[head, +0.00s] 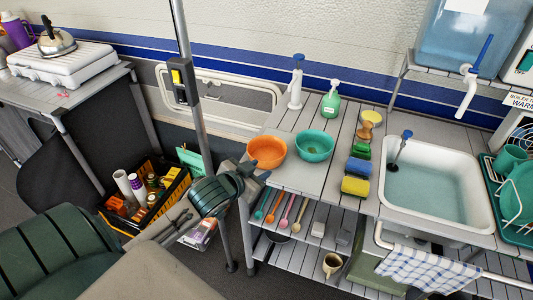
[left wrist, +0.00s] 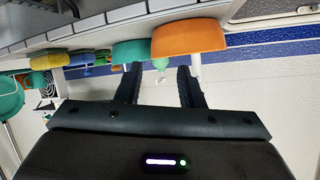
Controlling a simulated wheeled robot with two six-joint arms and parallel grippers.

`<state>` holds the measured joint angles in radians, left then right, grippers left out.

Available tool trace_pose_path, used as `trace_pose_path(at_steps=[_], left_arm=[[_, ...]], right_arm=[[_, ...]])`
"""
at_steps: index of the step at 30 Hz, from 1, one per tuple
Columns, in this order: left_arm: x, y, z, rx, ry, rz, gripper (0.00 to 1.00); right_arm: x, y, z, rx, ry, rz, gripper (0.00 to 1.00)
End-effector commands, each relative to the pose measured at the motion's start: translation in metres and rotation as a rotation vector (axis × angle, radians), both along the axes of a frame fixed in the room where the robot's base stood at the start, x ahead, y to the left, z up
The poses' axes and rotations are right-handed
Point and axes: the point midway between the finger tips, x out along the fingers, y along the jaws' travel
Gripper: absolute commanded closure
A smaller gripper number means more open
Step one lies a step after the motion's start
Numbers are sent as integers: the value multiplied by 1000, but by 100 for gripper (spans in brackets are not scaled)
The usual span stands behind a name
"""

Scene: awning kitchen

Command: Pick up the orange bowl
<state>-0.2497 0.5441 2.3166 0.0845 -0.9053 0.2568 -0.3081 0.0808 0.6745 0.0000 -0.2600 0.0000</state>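The orange bowl (head: 267,152) sits upright at the left front corner of the slatted counter (head: 292,177), beside a teal bowl (head: 315,146). My left gripper (head: 257,178) is just in front of and slightly below the orange bowl, not touching it as far as I can tell. In the left wrist view, which is upside down, the two fingers of my left gripper (left wrist: 159,80) are spread with nothing between them. The orange bowl (left wrist: 188,38) and the teal bowl (left wrist: 131,52) show beyond the fingertips there. My right gripper is not in view.
Utensils (head: 281,208) lie on the shelf below. A metal pole (head: 191,70) rises left of the counter. A crate (head: 146,192) stands on the floor.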

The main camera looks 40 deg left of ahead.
Motion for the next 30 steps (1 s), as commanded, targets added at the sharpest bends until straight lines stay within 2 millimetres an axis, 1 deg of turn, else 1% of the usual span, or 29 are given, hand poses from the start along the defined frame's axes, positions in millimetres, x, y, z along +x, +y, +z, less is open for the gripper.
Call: trace_pose_path(at_steps=[1,4,10,17,23,25,27,30], left_arm=[[4,-1,9,0,-23,-9,65],[15,-1,12,-2,-38,-12,65],[44,-2,0,-4,-39,-12,65],[60,-3,-7,-3,-37,-15,65],[86,-9,-17,-6,-37,-13,65],[94,-8,-21,-3,-37,-15,65],[100,-8,-24,-3,-36,-14,65],[103,-8,-26,-1,-37,-16,65]], right_arm=[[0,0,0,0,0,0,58],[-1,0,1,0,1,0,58],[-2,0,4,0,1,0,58],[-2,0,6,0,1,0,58],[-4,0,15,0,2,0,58],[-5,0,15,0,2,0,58],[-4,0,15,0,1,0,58],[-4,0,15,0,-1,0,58]])
